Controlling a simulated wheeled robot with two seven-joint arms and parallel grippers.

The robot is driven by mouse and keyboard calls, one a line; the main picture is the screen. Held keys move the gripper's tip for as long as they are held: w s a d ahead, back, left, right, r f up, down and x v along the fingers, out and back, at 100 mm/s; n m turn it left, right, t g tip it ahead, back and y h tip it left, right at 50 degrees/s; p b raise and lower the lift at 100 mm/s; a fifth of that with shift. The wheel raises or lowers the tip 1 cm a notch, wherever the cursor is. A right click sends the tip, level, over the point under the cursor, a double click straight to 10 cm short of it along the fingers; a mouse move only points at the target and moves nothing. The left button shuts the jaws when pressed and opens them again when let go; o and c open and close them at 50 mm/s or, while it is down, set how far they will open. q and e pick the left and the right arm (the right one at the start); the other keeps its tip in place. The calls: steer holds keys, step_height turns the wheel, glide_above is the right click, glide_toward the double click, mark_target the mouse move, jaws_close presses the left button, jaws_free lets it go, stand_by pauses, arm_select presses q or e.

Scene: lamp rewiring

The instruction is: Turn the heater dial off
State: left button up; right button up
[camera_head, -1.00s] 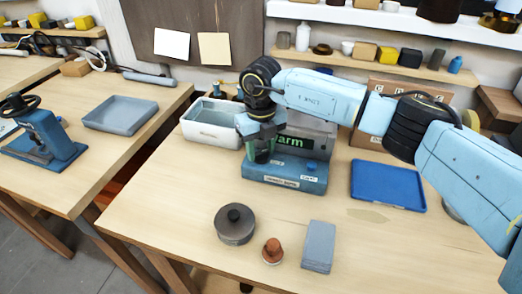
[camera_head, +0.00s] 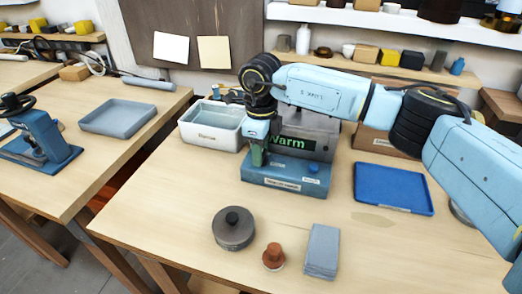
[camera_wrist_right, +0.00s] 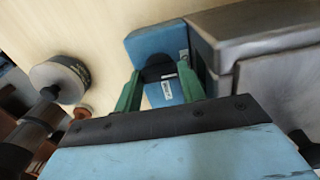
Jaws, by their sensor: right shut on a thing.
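The heater is a blue base (camera_head: 287,176) with a grey box (camera_head: 318,137) behind it. A screen (camera_head: 291,143) on the box reads "Warm" in green. My right gripper (camera_head: 258,157) points down onto the left part of the blue base. In the right wrist view its green fingers (camera_wrist_right: 160,84) stand on either side of the black dial (camera_wrist_right: 158,71) and are shut on it. The dial is hidden in the head view, and its pointer cannot be made out. A blue round knob (camera_head: 314,168) sits on the base's right. My left gripper is not in view.
A white bin (camera_head: 212,133) stands left of the heater and a blue tray (camera_head: 393,207) lies to its right. In front are a dark round pot (camera_head: 233,234), a copper-coloured knobbed piece (camera_head: 273,255) and a grey block (camera_head: 321,250).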

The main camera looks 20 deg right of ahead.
steer(key=shift+n, duration=0.3)
steer(key=o, duration=1)
steer(key=shift+r, duration=0.1)
steer(key=shift+r, duration=0.1)
steer(key=shift+w+r, duration=0.1)
steer(key=shift+r, duration=0.15)
step_height(320, 180, up, 8)
steer(key=p, duration=0.5)
steer(key=shift+f, duration=0.25)
steer(key=shift+a+f, duration=0.1)
